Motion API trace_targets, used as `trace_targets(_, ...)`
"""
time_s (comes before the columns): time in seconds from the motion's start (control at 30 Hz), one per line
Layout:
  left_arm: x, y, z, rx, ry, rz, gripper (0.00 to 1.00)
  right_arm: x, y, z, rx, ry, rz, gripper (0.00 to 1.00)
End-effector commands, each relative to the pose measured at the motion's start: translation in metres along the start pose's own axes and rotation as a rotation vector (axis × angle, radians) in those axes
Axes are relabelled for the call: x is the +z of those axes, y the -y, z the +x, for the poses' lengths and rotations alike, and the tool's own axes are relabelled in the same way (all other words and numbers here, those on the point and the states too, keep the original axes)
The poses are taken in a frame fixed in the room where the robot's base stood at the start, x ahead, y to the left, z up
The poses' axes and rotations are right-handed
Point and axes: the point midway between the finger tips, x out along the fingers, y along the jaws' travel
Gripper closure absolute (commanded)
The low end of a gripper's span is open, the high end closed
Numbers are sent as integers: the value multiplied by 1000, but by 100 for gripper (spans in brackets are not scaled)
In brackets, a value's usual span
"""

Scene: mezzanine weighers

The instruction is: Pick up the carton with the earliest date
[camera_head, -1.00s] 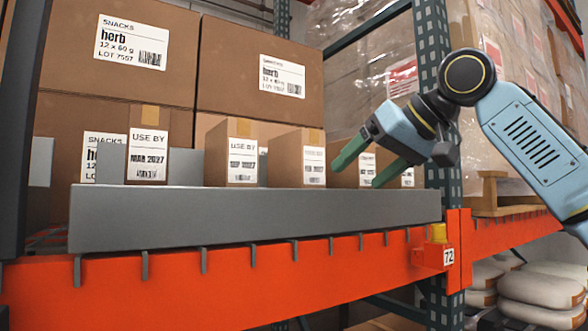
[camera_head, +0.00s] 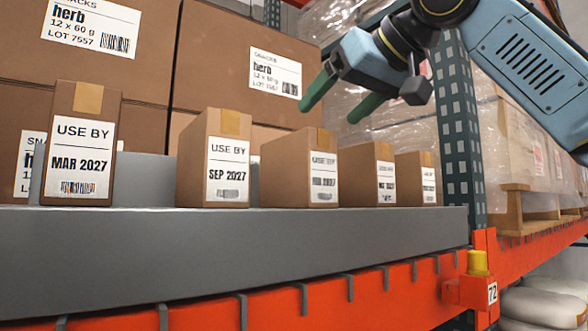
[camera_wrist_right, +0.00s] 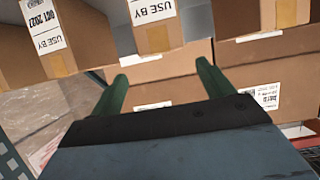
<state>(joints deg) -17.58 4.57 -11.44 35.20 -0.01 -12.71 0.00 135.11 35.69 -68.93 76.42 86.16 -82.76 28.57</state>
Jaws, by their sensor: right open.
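Several small cartons stand in a row on a grey shelf ledge (camera_head: 240,262). The leftmost carton (camera_head: 85,100) reads USE BY MAR 2027. The second carton (camera_head: 229,122) reads SEP 2027. The third carton (camera_head: 319,140), fourth carton (camera_head: 385,154) and rightmost carton (camera_head: 428,160) have labels too small to read. In the right wrist view, a carton label (camera_wrist_right: 46,27) upside down reads OCT 2027, and a neighbouring carton (camera_wrist_right: 158,38) shows USE BY with its date cut off. My right gripper (camera_head: 329,107) is open and empty, above the third and fourth cartons. My left gripper is not in view.
Large brown boxes marked herb (camera_head: 95,45) stand behind the row. A green upright post (camera_head: 459,120) and a wrapped pallet load (camera_head: 530,150) are at the right. An orange beam (camera_head: 190,310) with a yellow-topped block (camera_head: 477,263) runs below the ledge.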

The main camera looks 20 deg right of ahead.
Motion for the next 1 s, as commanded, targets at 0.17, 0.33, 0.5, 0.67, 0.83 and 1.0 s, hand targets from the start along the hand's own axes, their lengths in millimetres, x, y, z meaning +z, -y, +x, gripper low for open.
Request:
trace_targets(0.17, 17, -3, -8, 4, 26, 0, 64, 0, 0, 27, 0, 2, 0, 20)
trace_targets(0.33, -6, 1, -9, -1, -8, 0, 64, 0, 1, 38, 0, 1, 0, 20)
trace_targets(0.5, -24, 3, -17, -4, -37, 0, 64, 2, 6, 58, 1, 2, -1, 20)
trace_targets(0.67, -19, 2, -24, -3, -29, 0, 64, 3, 8, 79, 0, 3, 0, 20)
trace_targets(0.83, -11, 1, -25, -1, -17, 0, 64, 4, 8, 87, -1, 1, 1, 20)
trace_targets(1.0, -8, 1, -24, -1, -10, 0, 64, 4, 8, 87, -1, 1, 1, 23)
